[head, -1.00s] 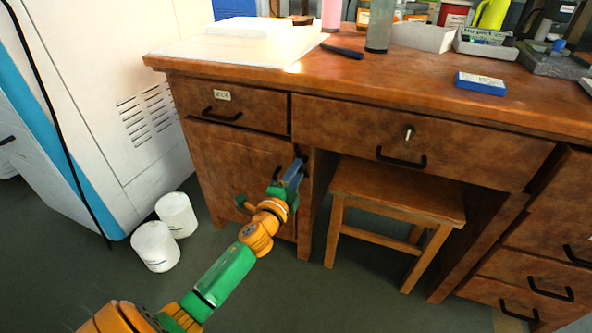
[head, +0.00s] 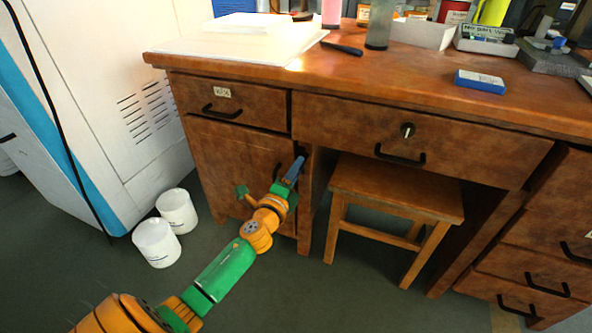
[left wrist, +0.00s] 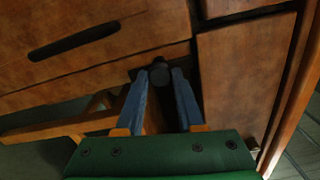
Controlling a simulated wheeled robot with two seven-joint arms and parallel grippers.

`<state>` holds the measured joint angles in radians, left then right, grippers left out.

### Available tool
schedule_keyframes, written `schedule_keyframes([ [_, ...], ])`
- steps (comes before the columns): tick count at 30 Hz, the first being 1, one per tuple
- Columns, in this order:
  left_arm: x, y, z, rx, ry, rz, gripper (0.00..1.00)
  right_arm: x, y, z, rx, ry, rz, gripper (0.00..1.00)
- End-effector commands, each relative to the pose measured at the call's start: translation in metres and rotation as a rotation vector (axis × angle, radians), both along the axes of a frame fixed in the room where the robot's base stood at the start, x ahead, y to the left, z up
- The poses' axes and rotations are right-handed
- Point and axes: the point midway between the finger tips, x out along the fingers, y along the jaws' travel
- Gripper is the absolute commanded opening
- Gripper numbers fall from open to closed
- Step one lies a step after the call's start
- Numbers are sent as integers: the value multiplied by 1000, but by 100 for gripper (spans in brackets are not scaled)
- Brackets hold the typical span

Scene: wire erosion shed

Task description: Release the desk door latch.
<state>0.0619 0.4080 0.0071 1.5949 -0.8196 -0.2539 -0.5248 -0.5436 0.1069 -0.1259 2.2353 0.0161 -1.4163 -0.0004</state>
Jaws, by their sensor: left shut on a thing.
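The desk door (head: 225,155) is the brown wooden panel under the small left drawer, and it looks closed. My left gripper (head: 299,164) is at the door's right edge, just below the desk top's drawers. In the left wrist view its two blue fingers are shut on a dark round latch knob (left wrist: 159,74). The door panel (left wrist: 238,80) shows to the right of the fingers there. In the head view the knob is hidden by my fingers. My right gripper is not in view.
A wooden stool (head: 395,188) stands under the desk, right of my gripper. Two white buckets (head: 157,242) stand on the floor at left, beside a white machine (head: 120,100). The wide drawer (head: 450,145) has a black handle and lock. Floor before the desk is free.

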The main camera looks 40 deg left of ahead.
Motion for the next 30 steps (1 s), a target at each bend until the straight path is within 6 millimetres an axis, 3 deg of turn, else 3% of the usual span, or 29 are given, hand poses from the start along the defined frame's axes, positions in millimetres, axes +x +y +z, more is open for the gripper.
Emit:
schedule_keyframes([
  [3,0,0,0,1,0,0,0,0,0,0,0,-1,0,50],
  [4,0,0,0,1,0,0,45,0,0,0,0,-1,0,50],
  [6,0,0,0,1,0,0,64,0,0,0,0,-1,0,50],
  [7,0,0,0,1,0,0,67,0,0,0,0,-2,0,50],
  [17,-4,-1,0,-1,2,-1,67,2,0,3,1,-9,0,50],
  [25,-53,-13,0,-2,2,-1,67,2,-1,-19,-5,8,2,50],
  [30,-69,-16,0,0,1,0,67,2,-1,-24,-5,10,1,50],
])
